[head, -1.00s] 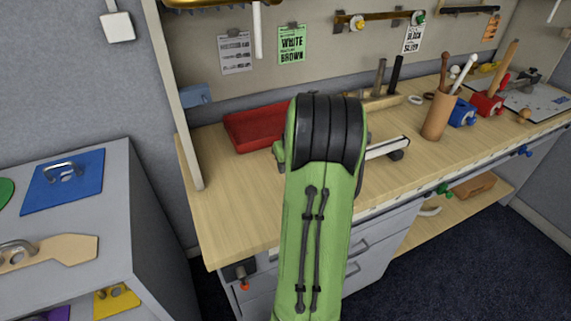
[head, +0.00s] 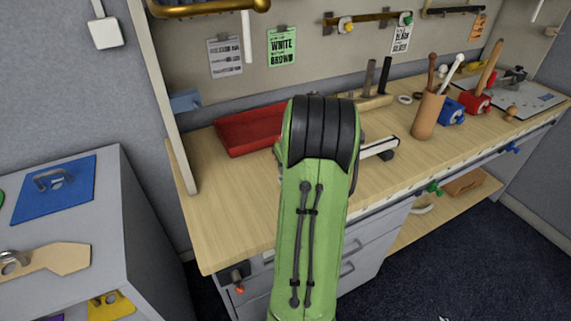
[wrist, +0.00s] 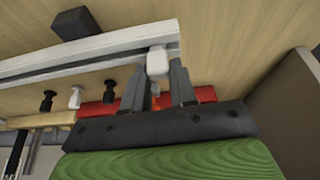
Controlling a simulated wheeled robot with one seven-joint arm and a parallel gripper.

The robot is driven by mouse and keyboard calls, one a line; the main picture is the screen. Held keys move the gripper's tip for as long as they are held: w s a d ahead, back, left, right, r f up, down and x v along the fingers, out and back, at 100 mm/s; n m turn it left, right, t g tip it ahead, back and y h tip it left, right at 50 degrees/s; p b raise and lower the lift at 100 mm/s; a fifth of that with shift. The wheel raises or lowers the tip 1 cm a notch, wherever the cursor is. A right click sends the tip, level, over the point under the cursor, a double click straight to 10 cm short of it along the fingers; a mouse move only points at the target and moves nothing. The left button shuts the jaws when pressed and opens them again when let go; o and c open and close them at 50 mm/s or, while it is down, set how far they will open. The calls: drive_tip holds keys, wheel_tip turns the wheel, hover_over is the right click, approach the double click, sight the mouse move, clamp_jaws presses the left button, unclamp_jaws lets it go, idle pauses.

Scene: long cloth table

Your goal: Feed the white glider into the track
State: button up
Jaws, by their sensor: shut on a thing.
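The white track (wrist: 100,53) runs across the wrist view, with a dark block (wrist: 75,24) at its far side. In the head view, one end of the track (head: 382,147) shows just right of my arm. My gripper (wrist: 157,82) has its two grey fingers close around the white glider (wrist: 157,62). The glider overlaps the track's right end in the wrist view; I cannot tell whether it touches the track or sits in its groove. A black glider (wrist: 47,100), a white one (wrist: 75,97) and another black one (wrist: 110,92) are beside the track. My arm hides the gripper in the head view.
A red tray (head: 250,130) lies behind my arm on the wooden table (head: 230,210). A brown cup of tools (head: 427,115), a blue block (head: 451,111) and a red block (head: 476,100) stand to the right. A side panel (head: 179,165) bounds the table's left. The front left tabletop is clear.

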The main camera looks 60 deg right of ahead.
drive_tip(key=shift+s+d+p, duration=0.55)
drive_tip(key=shift+s+d, duration=0.15)
drive_tip(key=shift+d, duration=0.45)
drive_tip(key=shift+s+d+p, duration=0.6)
drive_tip(key=shift+s+d, duration=0.1)
drive_tip(key=shift+d, duration=0.5)
drive_tip(key=shift+s+d+p, duration=0.55)
drive_tip(key=shift+s+d, duration=0.15)
drive_tip(key=shift+d, duration=0.45)
drive_tip(key=o, duration=1)
drive_tip(key=shift+o, duration=0.2)
drive_tip(key=p+v, duration=0.3)
drive_tip(key=v, duration=1.2)
drive_tip(key=shift+r, duration=0.4)
